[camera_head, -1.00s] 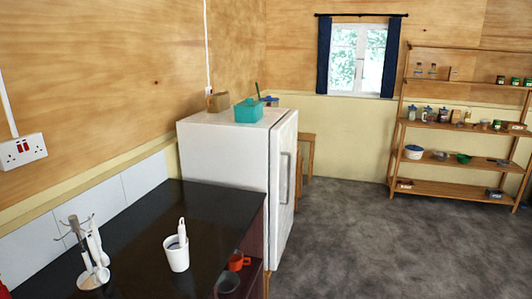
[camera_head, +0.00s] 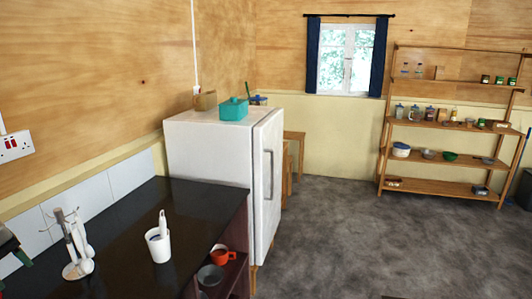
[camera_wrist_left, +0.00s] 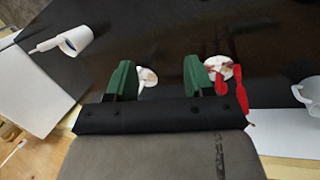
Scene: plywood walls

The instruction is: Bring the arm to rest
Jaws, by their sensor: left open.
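My left gripper (camera_wrist_left: 160,80) shows in the left wrist view, with two green fingers spread apart and nothing between them. It is over the black countertop (camera_wrist_left: 120,25). A round white thing (camera_wrist_left: 147,76) shows beside the left finger, and another with red parts lies by the right finger (camera_wrist_left: 218,66); whether the fingers touch them I cannot tell. In the head view, a dark green and black part at the left edge appears to belong to my left arm, mostly out of frame. My right gripper is not in view.
A white cup with a utensil (camera_head: 158,245) and a white utensil stand (camera_head: 77,262) are on the counter. A white mug (camera_wrist_left: 308,92) is at the wrist view's right edge. A white fridge (camera_head: 215,150) stands beyond the counter. The grey floor (camera_head: 340,240) is clear towards the wooden shelf (camera_head: 440,190).

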